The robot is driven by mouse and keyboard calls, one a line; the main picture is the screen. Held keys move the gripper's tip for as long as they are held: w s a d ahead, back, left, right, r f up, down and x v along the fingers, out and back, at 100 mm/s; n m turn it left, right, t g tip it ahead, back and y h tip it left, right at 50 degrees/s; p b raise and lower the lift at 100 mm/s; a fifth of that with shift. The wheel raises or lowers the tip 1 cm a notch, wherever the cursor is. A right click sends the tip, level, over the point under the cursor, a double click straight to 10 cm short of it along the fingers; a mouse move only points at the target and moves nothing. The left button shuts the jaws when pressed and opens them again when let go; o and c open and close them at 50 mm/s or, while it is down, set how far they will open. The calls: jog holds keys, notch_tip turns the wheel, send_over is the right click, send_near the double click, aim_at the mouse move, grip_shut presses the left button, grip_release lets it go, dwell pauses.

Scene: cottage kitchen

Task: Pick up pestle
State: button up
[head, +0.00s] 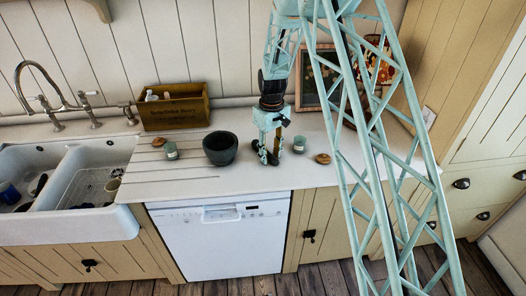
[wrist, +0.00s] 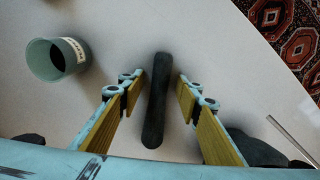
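The pestle (wrist: 157,110) is a dark, slim rod on the pale counter, seen lengthwise in the wrist view. My gripper (wrist: 160,82) is open, with one yellow-padded finger on each side of the pestle and a gap visible on both sides. In the head view my gripper (head: 268,155) points down close to the counter, right of the dark stone mortar (head: 220,148). The pestle cannot be told clearly from the fingertips in the head view. A dark rounded shape at the lower right of the wrist view appears to be the mortar (wrist: 252,150).
A labelled green cup (wrist: 58,58) stands beside the pestle. A similar cup (head: 299,145) and a round wooden piece (head: 323,158) are right of my gripper. Another cup (head: 171,151) and a wooden box (head: 172,107) are left. The sink (head: 70,180) is far left.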

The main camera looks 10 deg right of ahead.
aim_at(270, 154)
jog(key=c, duration=1)
jog(key=shift+r, duration=0.15)
jog(key=shift+c, duration=0.2)
jog(key=shift+r, duration=1.5)
jog(key=shift+s+r, duration=0.1)
jog(key=shift+r, duration=0.1)
jog(key=s, duration=0.5)
jog(key=s+r, duration=0.1)
jog(key=s, duration=0.4)
jog(key=s+b, duration=0.1)
jog(key=s, duration=0.4)
jog(key=shift+s+r, duration=0.15)
jog(key=shift+s, duration=0.3)
